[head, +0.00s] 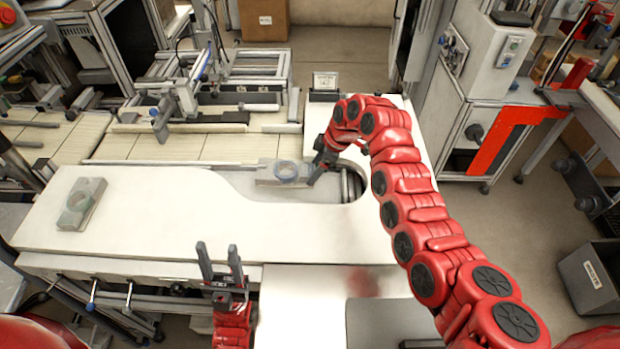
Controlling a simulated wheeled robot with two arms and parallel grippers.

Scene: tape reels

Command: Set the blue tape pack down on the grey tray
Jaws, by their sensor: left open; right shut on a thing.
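My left gripper (218,249) is open and empty, fingers up, in front of the white bench, well apart from the pack.
The white bench top (160,225) is mostly clear. A grey-green block with a round part (82,203) lies at its left. Dark rollers (350,186) sit in a recess right of my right gripper. A conveyor (195,147) runs behind. A grey bin (592,278) stands at right.

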